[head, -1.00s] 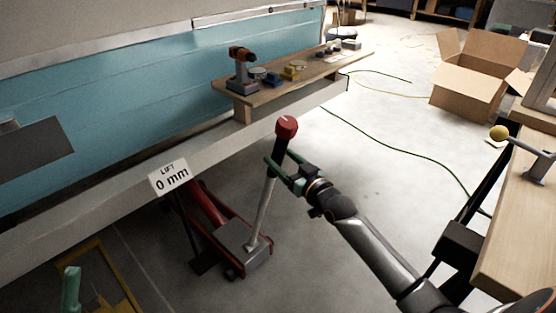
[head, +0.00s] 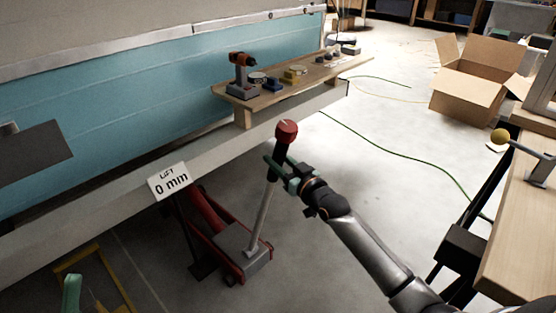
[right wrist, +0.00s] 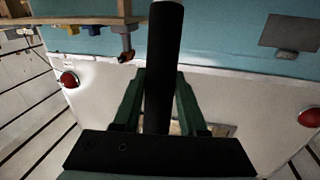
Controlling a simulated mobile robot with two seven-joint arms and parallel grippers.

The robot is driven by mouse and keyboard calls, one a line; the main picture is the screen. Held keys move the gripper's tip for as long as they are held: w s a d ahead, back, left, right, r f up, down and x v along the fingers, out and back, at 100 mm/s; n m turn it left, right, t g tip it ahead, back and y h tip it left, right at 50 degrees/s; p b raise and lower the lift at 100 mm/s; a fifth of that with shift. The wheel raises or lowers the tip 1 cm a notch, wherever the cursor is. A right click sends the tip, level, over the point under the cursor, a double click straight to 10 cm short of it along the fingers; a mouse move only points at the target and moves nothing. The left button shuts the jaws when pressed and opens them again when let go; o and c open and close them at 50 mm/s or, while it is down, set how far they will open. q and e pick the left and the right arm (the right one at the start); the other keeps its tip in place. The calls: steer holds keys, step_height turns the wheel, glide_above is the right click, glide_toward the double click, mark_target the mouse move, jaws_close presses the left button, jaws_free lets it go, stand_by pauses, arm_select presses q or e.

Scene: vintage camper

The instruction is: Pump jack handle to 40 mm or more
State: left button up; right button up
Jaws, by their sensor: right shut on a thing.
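The jack handle (head: 264,214) is a grey rod with a black grip and a red knob (head: 287,131) on top. It rises, tilted a little to the right, from the red floor jack (head: 240,248) beside the camper's lower edge. My right gripper (head: 280,166) is shut on the black grip below the knob. In the right wrist view the black grip (right wrist: 163,70) stands between the two green fingers. A white sign (head: 169,181) on the camper's edge reads "LIFT 0 mm". A green tip of my left gripper (head: 72,292) shows at the bottom left; its jaw state is unclear.
A wooden shelf (head: 300,84) with a drill (head: 242,74) and small items is above the jack. A yellow frame (head: 98,268) lies at the lower left. A cardboard box (head: 478,80) and a wooden bench (head: 520,235) are at the right. The floor between is clear apart from cables.

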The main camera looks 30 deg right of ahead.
jaws_close()
stand_by(0.8)
